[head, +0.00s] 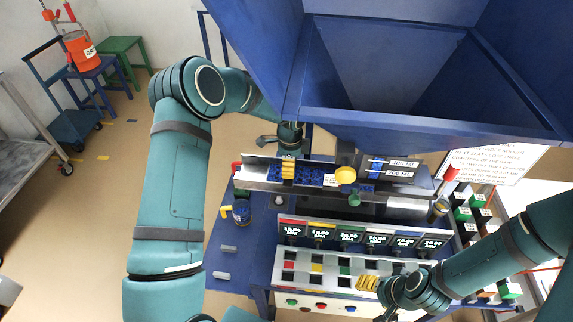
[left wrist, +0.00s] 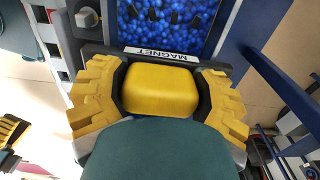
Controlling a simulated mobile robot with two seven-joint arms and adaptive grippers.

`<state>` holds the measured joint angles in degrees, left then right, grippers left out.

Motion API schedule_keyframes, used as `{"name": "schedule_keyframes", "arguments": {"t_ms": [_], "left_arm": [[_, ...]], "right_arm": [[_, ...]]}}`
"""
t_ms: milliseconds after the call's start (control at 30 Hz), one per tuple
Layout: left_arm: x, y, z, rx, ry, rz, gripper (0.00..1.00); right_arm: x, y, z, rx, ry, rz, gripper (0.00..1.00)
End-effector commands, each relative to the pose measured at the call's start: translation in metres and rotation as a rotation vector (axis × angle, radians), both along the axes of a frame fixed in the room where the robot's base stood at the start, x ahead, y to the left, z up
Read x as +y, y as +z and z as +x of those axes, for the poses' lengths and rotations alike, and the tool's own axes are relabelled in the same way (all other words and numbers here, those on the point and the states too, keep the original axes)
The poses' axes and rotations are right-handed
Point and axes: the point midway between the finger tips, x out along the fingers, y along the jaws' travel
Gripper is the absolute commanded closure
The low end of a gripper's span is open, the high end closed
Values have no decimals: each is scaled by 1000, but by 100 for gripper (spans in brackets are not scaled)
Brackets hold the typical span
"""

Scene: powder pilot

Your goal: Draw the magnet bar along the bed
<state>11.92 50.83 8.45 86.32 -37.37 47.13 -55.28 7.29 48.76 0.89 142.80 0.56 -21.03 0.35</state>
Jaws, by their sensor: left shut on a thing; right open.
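The magnet bar (left wrist: 160,54) is a dark bar with a white MAGNET label and a yellow block handle (left wrist: 158,90), seen in the left wrist view. My left gripper (left wrist: 158,100) has its yellow fingers on both sides of that handle and is shut on it. The bed (left wrist: 175,22) of blue granules lies just beyond the bar. In the head view the bed (head: 312,176) is a narrow trough under the blue hopper, and my left gripper (head: 288,167) is at its left part; the bar is mostly hidden there. My right gripper (head: 368,284) is open above the lower right of the panel.
The large blue hopper (head: 390,70) overhangs the trough. Below is a row of numeric displays (head: 348,239) and a panel of coloured switches. A blue jar (head: 241,212) stands on the blue surface at left.

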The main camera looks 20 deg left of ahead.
Motion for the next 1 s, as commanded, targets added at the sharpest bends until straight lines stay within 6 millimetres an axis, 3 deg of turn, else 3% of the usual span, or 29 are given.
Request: {"name": "schedule_keyframes", "arguments": {"t_ms": [1000], "left_arm": [[-36,0,9,1,-1,0,70]], "right_arm": [[0,-5,0,0,0,0,36]]}}
